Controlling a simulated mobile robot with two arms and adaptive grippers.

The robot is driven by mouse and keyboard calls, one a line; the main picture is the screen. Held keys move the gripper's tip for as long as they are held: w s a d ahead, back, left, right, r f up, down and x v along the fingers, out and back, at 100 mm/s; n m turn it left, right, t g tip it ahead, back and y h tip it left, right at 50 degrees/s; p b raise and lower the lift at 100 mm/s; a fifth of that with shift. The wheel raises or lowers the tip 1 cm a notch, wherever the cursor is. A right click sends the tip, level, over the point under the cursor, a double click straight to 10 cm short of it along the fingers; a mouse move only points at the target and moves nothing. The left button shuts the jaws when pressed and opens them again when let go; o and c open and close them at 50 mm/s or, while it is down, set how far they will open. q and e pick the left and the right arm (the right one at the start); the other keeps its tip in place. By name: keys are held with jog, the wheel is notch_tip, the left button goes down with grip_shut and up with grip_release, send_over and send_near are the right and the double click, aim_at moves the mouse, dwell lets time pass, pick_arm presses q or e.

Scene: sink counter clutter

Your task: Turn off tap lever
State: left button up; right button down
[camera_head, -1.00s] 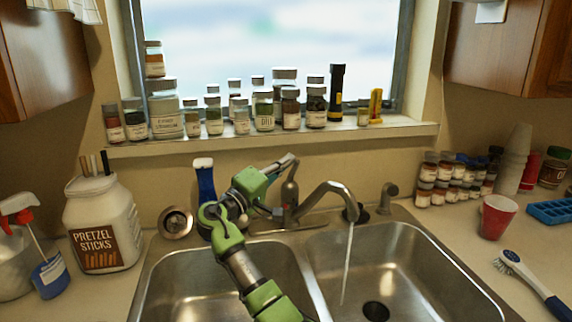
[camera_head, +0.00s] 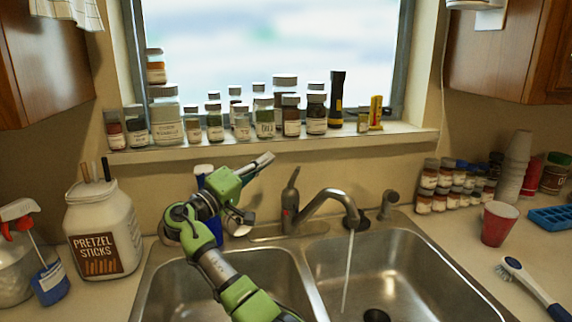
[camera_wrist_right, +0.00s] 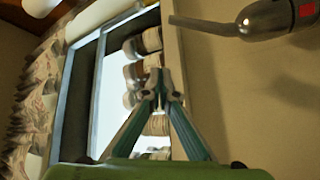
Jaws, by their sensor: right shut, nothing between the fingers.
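The metal tap (camera_head: 318,200) stands behind the divider of the double sink, and its spout reaches over the right basin. Its lever (camera_head: 292,178) points up, leaning slightly right, with a red mark at its base. A stream of water (camera_head: 348,270) runs from the spout into the right basin. My right gripper (camera_head: 268,158) is shut and empty, left of the lever, a little higher and apart from it. In the right wrist view its fingertips (camera_wrist_right: 162,82) meet, and the lever (camera_wrist_right: 205,24) shows at the upper right. My left gripper is not in view.
A blue bottle (camera_head: 213,225) stands behind my arm. Several jars (camera_head: 264,122) and a black flashlight (camera_head: 336,100) line the window sill above. A pretzel jar (camera_head: 103,230) stands at left. A red cup (camera_head: 498,223) and brush (camera_head: 530,285) are at right.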

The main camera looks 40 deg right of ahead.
aim_at(295, 176)
jog(key=a+f+m, duration=0.1)
jog(key=a+f, duration=0.3)
jog(key=s+d+p, duration=0.2)
jog(key=d+p, duration=0.4)
jog(key=d, duration=0.3)
jog(key=shift+d+r+h, duration=0.2)
jog(key=shift+r+h, duration=0.1)
jog(key=shift+h, duration=0.1)
